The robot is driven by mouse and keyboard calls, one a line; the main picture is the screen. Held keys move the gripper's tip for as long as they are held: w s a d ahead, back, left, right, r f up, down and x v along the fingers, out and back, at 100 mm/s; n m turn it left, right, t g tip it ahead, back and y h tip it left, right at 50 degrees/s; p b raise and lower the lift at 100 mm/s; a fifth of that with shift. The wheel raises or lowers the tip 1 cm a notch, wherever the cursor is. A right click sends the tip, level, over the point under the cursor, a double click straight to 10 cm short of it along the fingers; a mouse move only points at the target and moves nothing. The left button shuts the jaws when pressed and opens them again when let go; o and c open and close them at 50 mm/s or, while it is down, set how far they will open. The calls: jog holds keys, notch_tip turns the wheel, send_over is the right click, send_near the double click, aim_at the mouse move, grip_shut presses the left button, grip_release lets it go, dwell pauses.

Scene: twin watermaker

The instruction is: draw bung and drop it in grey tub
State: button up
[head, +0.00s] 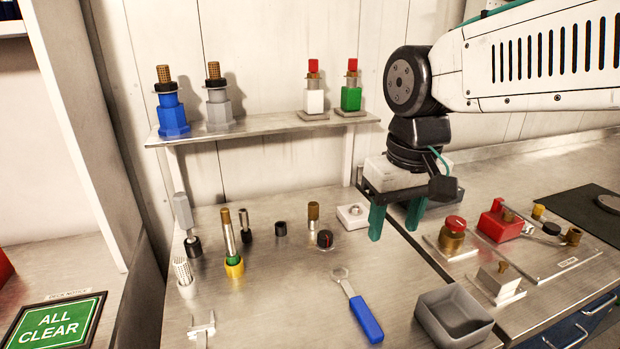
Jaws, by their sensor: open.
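The grey tub (425,322) is a square open box at the front of the bench, right of centre; its visible inside looks empty. I cannot tell for certain which fitting is the bung. A small brass plug (503,267) stands in a pale metal block (497,284) just right of the tub. A low white block (352,217) with a round fitting on top sits left of my gripper. My gripper (394,233) points down with its two green fingers apart and nothing visible between them. It is behind the tub and apart from the brass plug.
A blue-handled wrench (364,318) lies left of the tub. A red-topped brass valve (453,235) and a red fitting (499,222) stand to the right. Several upright fittings stand at left, including one with a yellow base (234,267). A shelf (262,126) holds bottle-like parts.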

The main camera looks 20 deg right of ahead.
jog(key=w+f, duration=0.2)
jog(key=w, duration=1.6)
jog(key=g, duration=0.1)
send_over(314, 204)
notch_tip(314, 204, down, 6)
jog(key=shift+f, duration=0.1)
jog(key=shift+w+f, duration=0.2)
jog(key=shift+f, duration=0.35)
notch_tip(314, 204, down, 7)
jog(key=shift+r, duration=0.1)
jog(key=c, duration=1.1)
jog(key=shift+o, duration=0.5)
